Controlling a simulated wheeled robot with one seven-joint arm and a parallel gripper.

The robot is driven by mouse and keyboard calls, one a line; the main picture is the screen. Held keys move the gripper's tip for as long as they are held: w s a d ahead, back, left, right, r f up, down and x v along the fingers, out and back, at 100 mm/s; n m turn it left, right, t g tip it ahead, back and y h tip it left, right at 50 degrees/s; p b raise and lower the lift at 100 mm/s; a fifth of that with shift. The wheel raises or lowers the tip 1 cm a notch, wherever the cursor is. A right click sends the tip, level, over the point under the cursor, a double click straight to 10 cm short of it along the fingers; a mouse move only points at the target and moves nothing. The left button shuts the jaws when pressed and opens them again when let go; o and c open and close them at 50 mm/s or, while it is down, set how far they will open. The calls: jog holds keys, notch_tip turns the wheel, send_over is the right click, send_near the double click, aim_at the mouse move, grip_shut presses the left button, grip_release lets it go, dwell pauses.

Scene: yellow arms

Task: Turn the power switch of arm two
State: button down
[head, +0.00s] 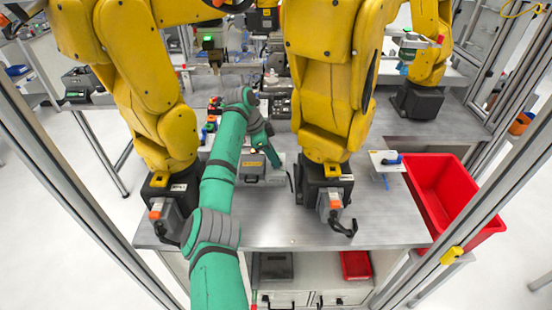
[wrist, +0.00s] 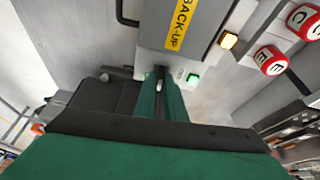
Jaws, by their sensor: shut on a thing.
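In the wrist view, a small switch lever (wrist: 158,84) sits at the front edge of a grey box (wrist: 155,32) with a yellow BACK-UP label. My gripper (wrist: 161,90) has its two green fingers closed around this lever. The fingers hide most of it, so its exact angle cannot be told. In the head view, my green arm bends down to the table between two large yellow arms, and my gripper (head: 273,158) is beside the grey box (head: 251,170). The switch is too small to see there.
Yellow arms (head: 145,85) and (head: 330,80) flank my arm closely. A red bin (head: 450,195) is at the right.

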jog(key=shift+w+a+r+m, duration=0.1)
jog(key=shift+m, duration=0.4)
jog(key=c, duration=1.8)
grip_release()
jog(key=shift+r, duration=0.25)
jog(key=v, duration=1)
jog(key=shift+w+a, duration=0.15)
jog(key=shift+a, duration=0.05)
